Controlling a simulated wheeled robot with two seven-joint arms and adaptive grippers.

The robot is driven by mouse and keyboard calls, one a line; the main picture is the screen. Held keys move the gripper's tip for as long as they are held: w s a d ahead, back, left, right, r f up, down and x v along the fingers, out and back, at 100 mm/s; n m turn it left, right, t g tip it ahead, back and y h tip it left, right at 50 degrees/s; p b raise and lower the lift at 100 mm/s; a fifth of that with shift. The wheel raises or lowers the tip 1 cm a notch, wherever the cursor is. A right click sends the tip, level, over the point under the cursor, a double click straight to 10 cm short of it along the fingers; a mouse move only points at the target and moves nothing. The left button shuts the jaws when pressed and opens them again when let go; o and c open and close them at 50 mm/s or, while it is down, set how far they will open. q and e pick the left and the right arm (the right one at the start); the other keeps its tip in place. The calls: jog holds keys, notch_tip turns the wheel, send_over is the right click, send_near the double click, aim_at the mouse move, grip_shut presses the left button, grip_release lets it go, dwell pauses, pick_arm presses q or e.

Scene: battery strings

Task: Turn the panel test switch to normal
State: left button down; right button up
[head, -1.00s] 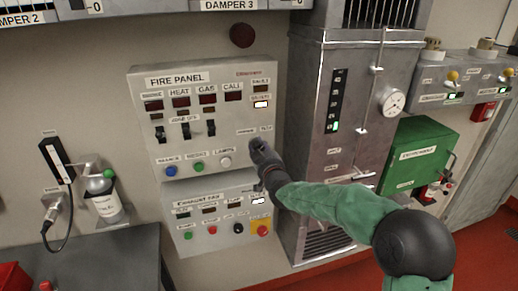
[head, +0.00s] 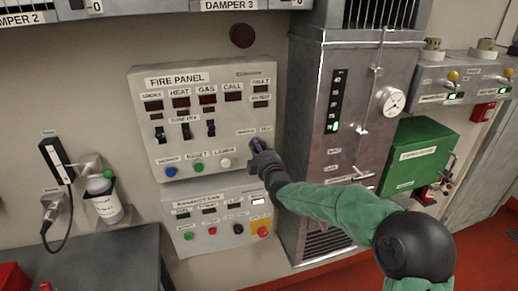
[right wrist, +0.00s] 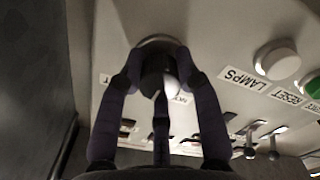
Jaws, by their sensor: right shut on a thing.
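The grey fire panel (head: 215,90) hangs on the wall in the middle of the head view. The test switch is at its lower right, under two small labels, the right one reading TEST; my fingers mostly hide it in the head view. My right gripper (head: 258,147) is at this switch. In the right wrist view my right gripper (right wrist: 160,75) has its dark fingers closed around the round switch knob (right wrist: 158,48). The knob's pointer direction cannot be made out. The small lamp (head: 261,103) at the panel's upper right is dark. My left gripper is not in view.
Blue, green and white (head: 225,163) buttons line the panel's bottom edge, left of my fingers. A lower panel (head: 215,222) with a red button sits just beneath. A tall metal cabinet (head: 345,120) stands close on the right, with a green box (head: 424,155) beyond.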

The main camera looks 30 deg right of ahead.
jog(key=n+p, duration=0.1)
jog(key=n, duration=0.4)
jog(key=shift+n, duration=0.3)
jog(key=shift+n+p, duration=0.3)
jog(key=shift+n, duration=1.6)
jog(key=shift+f, duration=0.1)
jog(key=o, duration=1.1)
jog(key=shift+o, duration=0.2)
jog(key=shift+s, duration=0.15)
jog(key=v, duration=1.1)
jog(key=shift+s, duration=0.35)
